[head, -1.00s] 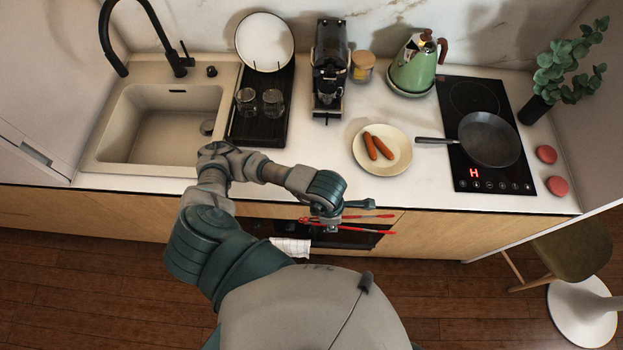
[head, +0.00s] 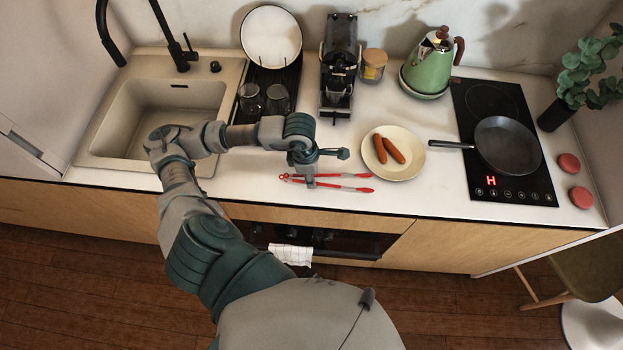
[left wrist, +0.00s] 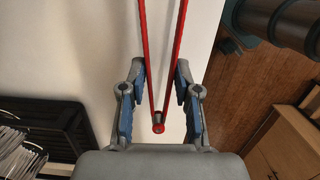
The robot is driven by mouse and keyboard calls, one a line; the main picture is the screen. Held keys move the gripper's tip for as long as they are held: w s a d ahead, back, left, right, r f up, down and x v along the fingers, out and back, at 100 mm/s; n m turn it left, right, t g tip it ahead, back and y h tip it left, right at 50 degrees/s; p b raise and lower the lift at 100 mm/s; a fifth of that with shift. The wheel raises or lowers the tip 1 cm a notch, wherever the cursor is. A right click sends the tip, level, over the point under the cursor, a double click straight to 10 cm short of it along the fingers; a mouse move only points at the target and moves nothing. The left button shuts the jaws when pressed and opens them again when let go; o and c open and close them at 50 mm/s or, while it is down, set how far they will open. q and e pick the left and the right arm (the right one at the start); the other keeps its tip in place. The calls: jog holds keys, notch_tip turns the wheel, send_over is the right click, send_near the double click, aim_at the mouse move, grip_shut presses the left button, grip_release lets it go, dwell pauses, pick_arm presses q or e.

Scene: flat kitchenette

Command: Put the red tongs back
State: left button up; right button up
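In the left wrist view the tongs (left wrist: 158,118) run between the blue-padded fingers (left wrist: 161,85), whose tips meet the two arms from outside. My right gripper is not in view.
A cream plate (head: 410,168) with two sausages lies right of the tongs. A pan (head: 508,146) sits on the black hob (head: 532,190). A black drying rack (head: 285,80) and the sink (head: 100,150) are to the left. A coffee machine (head: 339,60) stands behind.

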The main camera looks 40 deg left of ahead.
pick_arm(q)
notch_tip(320, 180, down, 2)
jog(key=shift+d+f, duration=0.15)
jog(key=shift+f, duration=0.05)
jog(key=o, duration=0.6)
jog(key=shift+c, duration=0.2)
notch_tip(320, 180, up, 12)
jog(key=s+a, duration=0.1)
jog(key=shift+a, duration=0.1)
dwell(0.3)
